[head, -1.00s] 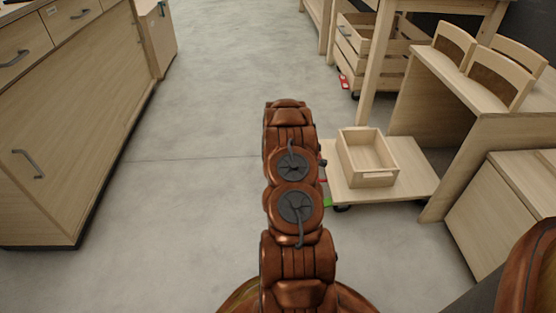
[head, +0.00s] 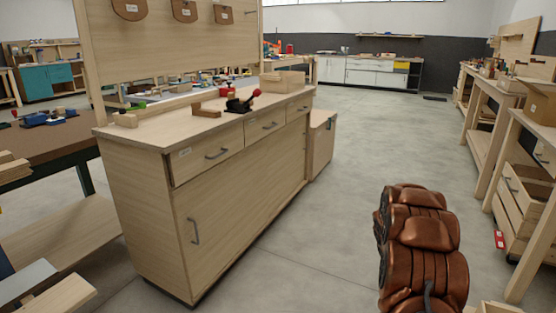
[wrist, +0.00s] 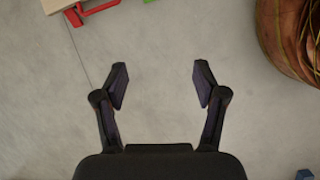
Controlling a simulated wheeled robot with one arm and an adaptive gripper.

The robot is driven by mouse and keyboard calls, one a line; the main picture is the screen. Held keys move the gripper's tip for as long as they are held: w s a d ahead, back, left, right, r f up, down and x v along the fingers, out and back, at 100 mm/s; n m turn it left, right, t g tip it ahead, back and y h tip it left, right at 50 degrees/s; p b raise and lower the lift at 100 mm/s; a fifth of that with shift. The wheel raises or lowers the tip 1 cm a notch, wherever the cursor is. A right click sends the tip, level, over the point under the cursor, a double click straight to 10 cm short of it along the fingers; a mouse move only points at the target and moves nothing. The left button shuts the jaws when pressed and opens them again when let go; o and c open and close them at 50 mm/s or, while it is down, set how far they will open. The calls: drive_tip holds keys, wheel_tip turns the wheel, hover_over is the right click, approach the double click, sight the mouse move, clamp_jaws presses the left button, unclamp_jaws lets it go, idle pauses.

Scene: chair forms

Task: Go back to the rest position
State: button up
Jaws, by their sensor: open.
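My gripper (wrist: 161,86) shows in the wrist view with its two dark fingers spread apart. It is open, and nothing is between the fingers. Bare grey floor (wrist: 160,30) lies beneath it.
A wooden cabinet bench (head: 235,190) with drawers stands left of my arm in the head view. Wooden shelving (head: 490,110) lines the right side. The floor aisle (head: 350,150) between them is clear. A red piece (wrist: 75,18) lies near a board's edge at the wrist view's top left.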

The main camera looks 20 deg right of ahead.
drive_tip(key=s+a+r+m+t+y+p, duration=0.1)
drive_tip(key=s+a+r+m+p, duration=0.1)
drive_tip(key=a+r+p, duration=0.95)
drive_tip(key=s+a+r+m+p, duration=0.15)
drive_tip(key=a+r+p, duration=0.25)
drive_tip(key=a+r, duration=1.35)
drive_tip(key=s+a+r+p, duration=0.4)
drive_tip(key=s+r+p, duration=0.1)
drive_tip(key=r, duration=0.3)
drive_tip(key=s+a+r+m+y+p, duration=0.1)
drive_tip(key=s+a+r+p, duration=0.3)
drive_tip(key=s+r, duration=0.3)
drive_tip(key=s+a+r+m+y+p, duration=0.1)
drive_tip(key=s+a+r+p, duration=0.3)
drive_tip(key=r, duration=0.6)
drive_tip(key=shift+s+a+r+p, duration=0.3)
drive_tip(key=shift+s+r+p, duration=0.1)
drive_tip(key=shift+s+p, duration=0.65)
